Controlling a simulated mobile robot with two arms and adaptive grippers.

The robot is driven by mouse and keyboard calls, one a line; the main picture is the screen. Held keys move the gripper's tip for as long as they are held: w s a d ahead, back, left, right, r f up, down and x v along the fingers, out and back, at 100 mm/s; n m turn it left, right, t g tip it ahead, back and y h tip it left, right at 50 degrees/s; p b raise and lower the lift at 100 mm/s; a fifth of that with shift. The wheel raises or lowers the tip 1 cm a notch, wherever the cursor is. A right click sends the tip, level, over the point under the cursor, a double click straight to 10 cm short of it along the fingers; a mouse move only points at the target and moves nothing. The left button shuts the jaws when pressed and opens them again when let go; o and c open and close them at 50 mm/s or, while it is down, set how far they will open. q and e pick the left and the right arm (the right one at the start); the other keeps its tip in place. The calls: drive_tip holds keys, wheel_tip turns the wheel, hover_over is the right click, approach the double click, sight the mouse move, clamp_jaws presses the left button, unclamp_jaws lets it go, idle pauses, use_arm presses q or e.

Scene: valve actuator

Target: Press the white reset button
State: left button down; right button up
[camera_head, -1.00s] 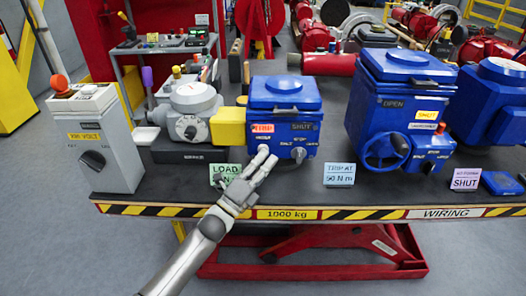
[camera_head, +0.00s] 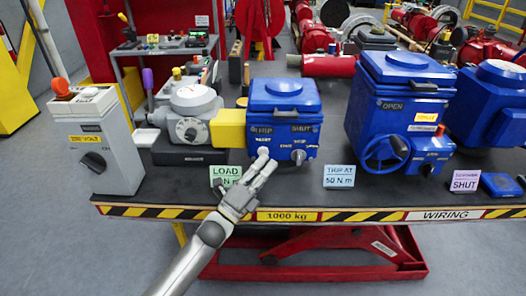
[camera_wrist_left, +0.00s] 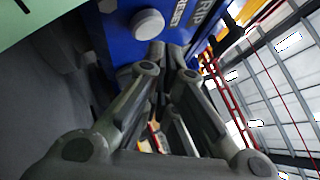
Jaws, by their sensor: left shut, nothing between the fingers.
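The left one is the white reset button (camera_head: 263,152); in the left wrist view the pale round button (camera_wrist_left: 147,23) sits on the blue face by a RESET label. My left gripper (camera_head: 265,167) is shut and empty, its fingertips just below and in front of the button. Whether they touch it cannot be told from the head view; in the wrist view the fingertips (camera_wrist_left: 168,50) lie beside it, apart in the picture. My right gripper is not in view.
A second knob (camera_head: 298,156) sits to the right of the button. A green load card (camera_head: 225,175) and a blue trip card (camera_head: 339,176) stand at the bench front. A grey switch box (camera_head: 95,140) is at left, a handwheel actuator (camera_head: 400,100) at right.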

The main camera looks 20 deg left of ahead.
use_arm(q)
drive_tip(key=shift+s, duration=0.1)
drive_tip(key=shift+s+d+p, duration=0.25)
drive_tip(key=shift+s+p, duration=0.1)
drive_tip(key=shift+s, duration=0.45)
drive_tip(key=shift+s+d+p, duration=0.2)
drive_tip(key=shift+s+p, duration=0.1)
drive_tip(key=shift+s, duration=0.45)
drive_tip(key=shift+s+d+p, duration=0.25)
drive_tip(key=shift+s+p, duration=0.1)
drive_tip(key=shift+s, duration=0.45)
drive_tip(key=shift+f, duration=0.1)
